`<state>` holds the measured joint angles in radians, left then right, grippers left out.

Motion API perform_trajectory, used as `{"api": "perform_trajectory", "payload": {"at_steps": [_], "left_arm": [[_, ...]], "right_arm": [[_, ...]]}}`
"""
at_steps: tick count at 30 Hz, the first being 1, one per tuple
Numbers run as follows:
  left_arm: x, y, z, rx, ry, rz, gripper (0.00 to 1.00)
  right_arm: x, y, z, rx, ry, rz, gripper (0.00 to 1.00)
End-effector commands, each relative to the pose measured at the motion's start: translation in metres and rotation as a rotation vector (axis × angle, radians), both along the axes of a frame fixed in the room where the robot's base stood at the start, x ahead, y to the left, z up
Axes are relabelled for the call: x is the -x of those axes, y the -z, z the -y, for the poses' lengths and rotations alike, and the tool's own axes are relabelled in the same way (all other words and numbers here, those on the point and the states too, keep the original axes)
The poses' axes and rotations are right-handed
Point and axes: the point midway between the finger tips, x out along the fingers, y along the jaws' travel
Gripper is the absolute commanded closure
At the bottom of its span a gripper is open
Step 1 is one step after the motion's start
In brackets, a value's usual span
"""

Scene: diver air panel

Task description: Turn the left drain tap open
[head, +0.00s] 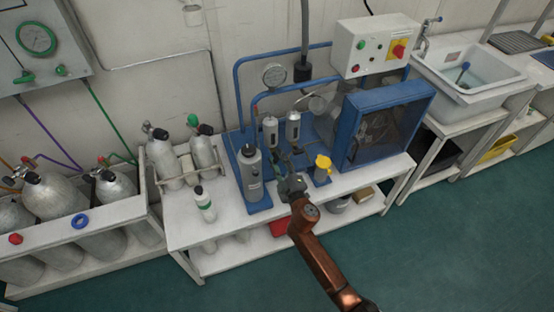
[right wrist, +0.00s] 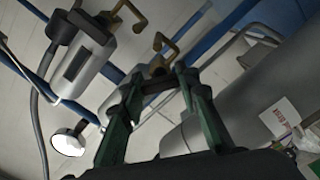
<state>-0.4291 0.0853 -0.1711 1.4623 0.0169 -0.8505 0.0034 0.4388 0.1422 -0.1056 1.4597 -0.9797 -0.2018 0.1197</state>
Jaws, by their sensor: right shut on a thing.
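Two small grey filter canisters hang side by side on the blue-piped panel in the head view, the left one (head: 270,132) and the right one (head: 293,126). My right gripper (head: 284,168) reaches in just below them, and its jaws hide the tap there. In the right wrist view the right gripper's green fingers (right wrist: 158,86) are closed about a brass piece (right wrist: 159,69) at their tips, which looks like the left drain tap. How far its lever is turned cannot be told. My left gripper is not in view.
A tall grey cylinder (head: 251,175) stands close on the left of my right gripper. A yellow-topped item (head: 322,168) and a blue caged fan housing (head: 388,125) stand on its right. A small green-necked bottle (head: 204,205) stands on the white bench (head: 232,222).

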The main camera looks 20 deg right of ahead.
Motion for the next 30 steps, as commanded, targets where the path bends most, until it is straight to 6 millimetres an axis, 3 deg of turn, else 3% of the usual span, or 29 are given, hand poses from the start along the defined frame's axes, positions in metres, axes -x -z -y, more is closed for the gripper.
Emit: {"api": "perform_trajectory", "payload": {"at_steps": [15,30], "left_arm": [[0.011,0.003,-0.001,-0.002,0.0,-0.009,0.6],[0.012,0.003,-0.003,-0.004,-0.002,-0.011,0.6]], "right_arm": [[0.0,0.002,-0.001,0.338,-0.002,0.009,0.95],[0.0,0.002,-0.001,0.402,-0.002,0.011,0.95]]}}
